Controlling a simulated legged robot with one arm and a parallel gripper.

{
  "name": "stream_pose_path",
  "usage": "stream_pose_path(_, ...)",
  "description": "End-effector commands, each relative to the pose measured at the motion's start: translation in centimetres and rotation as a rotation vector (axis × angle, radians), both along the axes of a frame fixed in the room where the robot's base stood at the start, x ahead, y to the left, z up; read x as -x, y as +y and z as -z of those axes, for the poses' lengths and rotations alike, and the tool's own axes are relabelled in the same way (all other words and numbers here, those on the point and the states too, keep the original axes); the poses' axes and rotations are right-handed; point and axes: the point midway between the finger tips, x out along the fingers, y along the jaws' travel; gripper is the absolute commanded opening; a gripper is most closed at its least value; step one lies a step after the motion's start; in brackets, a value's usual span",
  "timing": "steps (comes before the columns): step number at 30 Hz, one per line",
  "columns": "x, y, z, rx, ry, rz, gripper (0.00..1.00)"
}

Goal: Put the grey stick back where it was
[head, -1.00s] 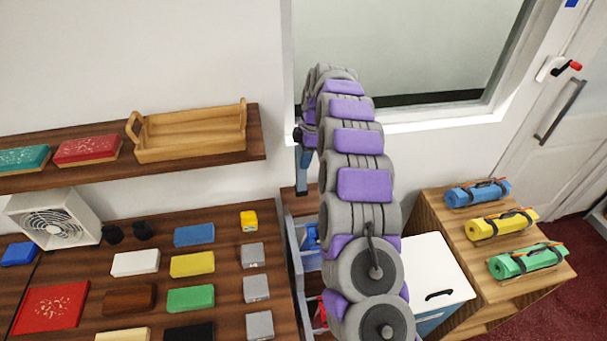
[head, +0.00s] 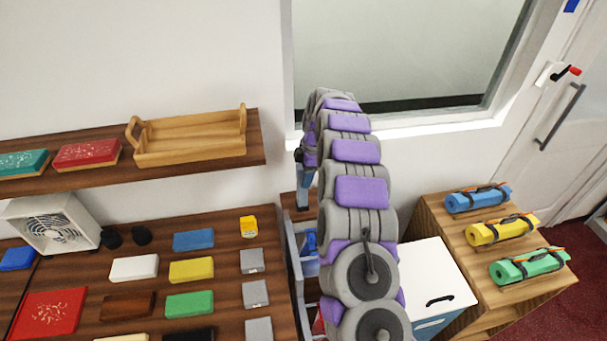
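I cannot pick out a grey stick for certain. Several small grey blocks stand in a column at the right side of the dark wooden counter (head: 222,290): a far grey block (head: 252,261), a middle grey block (head: 256,294) and a near grey block (head: 259,330) cut by the lower edge. My arm, grey with purple pads, rises up the middle of the head view and bends away at its top. My gripper does not show; the arm hides what lies behind it, so I cannot see whether it holds anything.
A wooden tray (head: 190,155) sits on the wall shelf (head: 215,175). The counter carries several coloured blocks, a yellow item (head: 248,227) and a white fan (head: 50,222). Right of my arm are a white-lidded box (head: 432,270) and a wooden stand (head: 445,220) with rolled mats.

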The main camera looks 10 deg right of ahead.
Motion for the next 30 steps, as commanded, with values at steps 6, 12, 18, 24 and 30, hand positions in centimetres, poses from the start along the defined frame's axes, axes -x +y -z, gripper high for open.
stream_pose_path(6,0.0,-0.1,0.0,-0.001,0.000,0.001,0.66)
stream_pose_path(12,0.0,0.0,-0.5,0.001,-0.001,0.001,0.66)
stream_pose_path(18,-0.1,-0.7,-3.5,0.001,-0.005,0.003,0.66)
stream_pose_path(24,-0.1,-1.6,-7.7,0.002,-0.002,0.001,0.66)
stream_pose_path(30,-0.1,-2.2,-10.7,0.001,-0.002,0.001,0.66)
